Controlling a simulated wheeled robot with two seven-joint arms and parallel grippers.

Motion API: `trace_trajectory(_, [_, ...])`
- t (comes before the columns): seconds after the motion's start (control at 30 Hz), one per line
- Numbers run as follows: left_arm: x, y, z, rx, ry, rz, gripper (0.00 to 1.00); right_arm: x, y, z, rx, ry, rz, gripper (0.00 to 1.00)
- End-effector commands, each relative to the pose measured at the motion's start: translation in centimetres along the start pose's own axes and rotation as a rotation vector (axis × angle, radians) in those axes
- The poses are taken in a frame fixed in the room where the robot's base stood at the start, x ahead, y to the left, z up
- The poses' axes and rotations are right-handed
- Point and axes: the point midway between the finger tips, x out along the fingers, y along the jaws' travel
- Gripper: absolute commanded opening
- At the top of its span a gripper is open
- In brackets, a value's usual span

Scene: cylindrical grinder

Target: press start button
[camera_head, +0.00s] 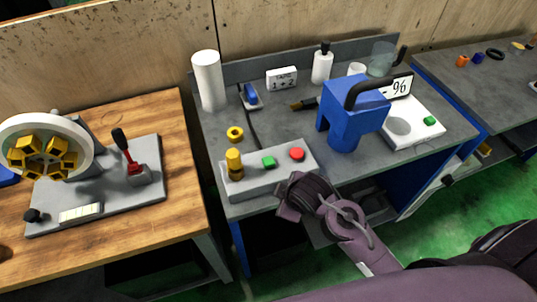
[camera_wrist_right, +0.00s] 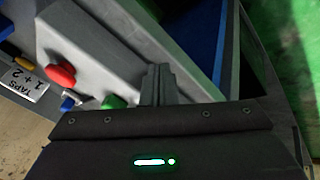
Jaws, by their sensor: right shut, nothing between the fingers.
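A grey control box (camera_head: 245,183) lies at the front of the grey bench. On it are a green button (camera_head: 268,162), a red button (camera_head: 297,154) to its right and a yellow knob (camera_head: 234,162) to its left. My right gripper (camera_head: 289,196) is by the box's front right edge, below the red button in the head view. In the right wrist view its fingers (camera_wrist_right: 158,83) are shut and empty, with the green button (camera_wrist_right: 113,102) left of them, partly hidden by the gripper body. The red button (camera_wrist_right: 60,75) is farther left. My left gripper is not in view.
A blue block-shaped machine (camera_head: 345,115) with a black handle stands right of the box. A white scale (camera_head: 420,128) has its own green button. A yellow ring (camera_head: 235,133) lies behind the box. A wooden table (camera_head: 165,215) with a wheel device stands left.

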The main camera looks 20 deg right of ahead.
Motion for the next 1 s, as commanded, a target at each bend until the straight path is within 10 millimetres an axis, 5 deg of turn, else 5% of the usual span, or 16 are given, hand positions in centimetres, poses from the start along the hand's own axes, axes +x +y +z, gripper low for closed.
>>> trace_trajectory(0.2, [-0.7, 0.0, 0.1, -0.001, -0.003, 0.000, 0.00, -3.2, 5.0, -8.0, -1.024, 0.111, 0.215, 0.00])
trace_trajectory(0.33, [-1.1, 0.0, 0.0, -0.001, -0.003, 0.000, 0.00, -5.2, 7.1, -11.0, -1.716, 0.070, 0.356, 0.00])
trace_trajectory(0.5, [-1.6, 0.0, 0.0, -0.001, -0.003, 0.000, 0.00, -6.9, 9.5, -11.9, -2.494, -0.081, 0.457, 0.00])
trace_trajectory(0.73, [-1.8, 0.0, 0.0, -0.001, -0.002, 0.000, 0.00, -7.9, 11.7, -10.9, -3.071, -0.250, 0.444, 0.00])
trace_trajectory(0.77, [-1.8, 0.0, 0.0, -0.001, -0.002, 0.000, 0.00, -8.0, 11.9, -10.8, 3.095, 0.260, -0.439, 0.00])
trace_trajectory(1.0, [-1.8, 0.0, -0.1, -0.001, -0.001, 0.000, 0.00, -8.0, 12.0, -10.6, 3.028, 0.265, -0.413, 0.00])
